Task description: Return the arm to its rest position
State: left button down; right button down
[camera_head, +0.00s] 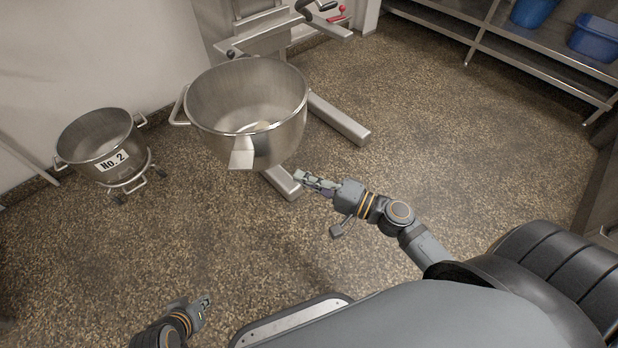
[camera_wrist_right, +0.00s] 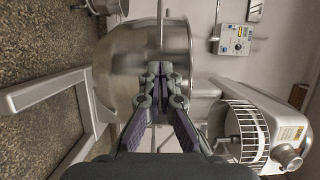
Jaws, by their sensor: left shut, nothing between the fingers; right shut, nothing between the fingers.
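My right gripper (camera_head: 299,176) is shut and empty in the head view, at the end of my outstretched right arm. It is in front and to the lower right of the large steel mixing bowl (camera_head: 203,109). In the right wrist view its fingers (camera_wrist_right: 161,68) are closed together, with the bowl's wall (camera_wrist_right: 118,62) behind them. I cannot tell the exact gap to the bowl. My left gripper (camera_head: 205,302) is shut and empty, low in the head view, over open floor.
The bowl sits at a mixer with floor legs (camera_head: 340,119). A smaller bowl labelled No. 2 (camera_head: 98,134) stands on a wheeled dolly at left. A steel shelf (camera_head: 540,66) with blue tubs (camera_head: 596,38) is at upper right. The speckled floor (camera_head: 440,130) between is clear.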

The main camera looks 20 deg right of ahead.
jog(key=shift+s+d, duration=0.35)
